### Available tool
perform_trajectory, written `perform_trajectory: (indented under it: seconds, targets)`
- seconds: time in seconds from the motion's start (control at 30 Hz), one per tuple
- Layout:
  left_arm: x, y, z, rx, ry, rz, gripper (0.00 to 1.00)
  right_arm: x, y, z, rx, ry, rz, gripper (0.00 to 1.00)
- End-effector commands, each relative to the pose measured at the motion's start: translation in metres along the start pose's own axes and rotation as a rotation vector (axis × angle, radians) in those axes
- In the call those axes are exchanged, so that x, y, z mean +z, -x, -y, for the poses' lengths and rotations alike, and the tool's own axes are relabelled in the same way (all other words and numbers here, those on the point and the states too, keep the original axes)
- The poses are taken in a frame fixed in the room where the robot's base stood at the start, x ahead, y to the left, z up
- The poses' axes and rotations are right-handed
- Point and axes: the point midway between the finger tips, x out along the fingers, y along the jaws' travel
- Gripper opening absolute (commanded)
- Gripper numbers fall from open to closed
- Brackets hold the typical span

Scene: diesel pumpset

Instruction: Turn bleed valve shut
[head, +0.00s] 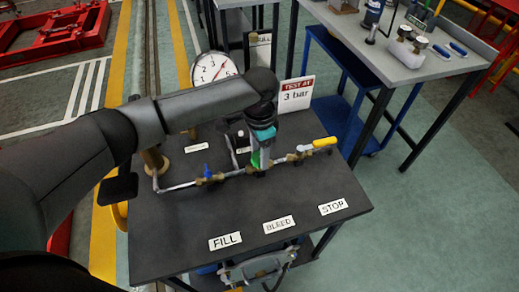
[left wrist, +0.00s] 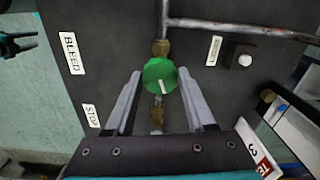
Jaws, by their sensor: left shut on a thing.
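The bleed valve's green round knob (left wrist: 160,76) with a white mark sits on the brass and steel pipework in the left wrist view. In the head view the green knob (head: 255,161) shows partly behind my gripper. My left gripper (left wrist: 160,82) comes down over the knob, a finger on each side, and is shut on it. In the head view the left gripper (head: 260,150) is above the middle of the pipe. The white BLEED label (head: 279,225) lies near the table's front. A dark and teal part at the left wrist view's left edge may be my right gripper; its jaws are unclear.
A blue-handled valve (head: 208,173) is left on the pipe, a yellow lever (head: 324,142) right. The pressure gauge (head: 213,68) and the "TEST AT 3 bar" sign (head: 297,94) stand behind. The dark table (head: 180,222) is clear in front, apart from labels.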

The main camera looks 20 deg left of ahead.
Motion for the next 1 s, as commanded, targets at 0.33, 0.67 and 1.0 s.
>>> perform_trajectory:
  seconds: [0.33, 0.67, 1.0]
  targets:
    - [0.0, 0.004, -0.001, 0.003, -0.287, 0.002, 0.0, -0.004, 0.04, -0.001, 0.0, 0.0, 0.001, 0.5]
    - [0.0, 0.003, -0.001, 0.002, -0.602, 0.0, 0.0, -0.005, 0.062, -0.001, 0.0, 0.0, 0.001, 0.5]
    - [-0.001, 0.002, -0.001, 0.002, -0.925, -0.002, 0.0, -0.006, 0.075, -0.001, 0.0, 0.0, 0.001, 0.5]
